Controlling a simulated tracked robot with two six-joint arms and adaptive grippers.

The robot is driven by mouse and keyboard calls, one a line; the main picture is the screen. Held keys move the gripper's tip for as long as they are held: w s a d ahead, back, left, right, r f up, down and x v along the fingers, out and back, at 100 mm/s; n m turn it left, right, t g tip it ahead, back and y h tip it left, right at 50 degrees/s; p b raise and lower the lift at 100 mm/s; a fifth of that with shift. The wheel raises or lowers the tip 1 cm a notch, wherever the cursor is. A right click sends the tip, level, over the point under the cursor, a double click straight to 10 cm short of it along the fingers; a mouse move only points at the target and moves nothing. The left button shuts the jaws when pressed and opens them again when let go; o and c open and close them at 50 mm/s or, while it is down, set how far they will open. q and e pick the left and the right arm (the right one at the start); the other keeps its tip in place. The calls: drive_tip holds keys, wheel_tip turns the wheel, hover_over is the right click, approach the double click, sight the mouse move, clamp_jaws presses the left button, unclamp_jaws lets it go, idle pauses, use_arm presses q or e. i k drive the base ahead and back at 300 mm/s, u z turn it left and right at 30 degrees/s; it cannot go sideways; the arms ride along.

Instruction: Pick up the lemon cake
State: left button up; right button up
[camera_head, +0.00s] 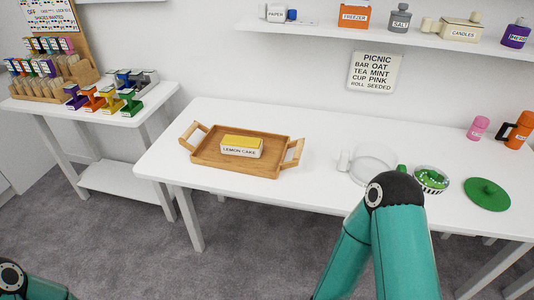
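The lemon cake (241,147) is a small block with a yellow top and a white front labelled "LEMON CAKE". It sits upright in the middle of a wooden tray (207,157) with two raised handles, on the left part of the white table. Neither of my grippers shows. A teal link of my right arm with a black joint rises at the lower right, well to the right of the tray. A small part of my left arm shows in the bottom left corner. Nothing touches the cake.
On the table's right are a clear round dish (373,158), a green-and-white bowl (431,180), a green lid (487,194), a pink bottle (478,127) and an orange flask (519,131). A side table (158,99) with coloured blocks stands left. A shelf (440,42) hangs above.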

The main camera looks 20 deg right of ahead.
sight(239, 146)
drive_tip(key=u, duration=0.15)
drive_tip(key=i, duration=0.85)
drive_tip(key=z, duration=0.2)
drive_tip(key=k, duration=0.9)
drive_tip(key=u, duration=0.2)
drive_tip(key=i, duration=0.9)
drive_tip(key=z, duration=0.05)
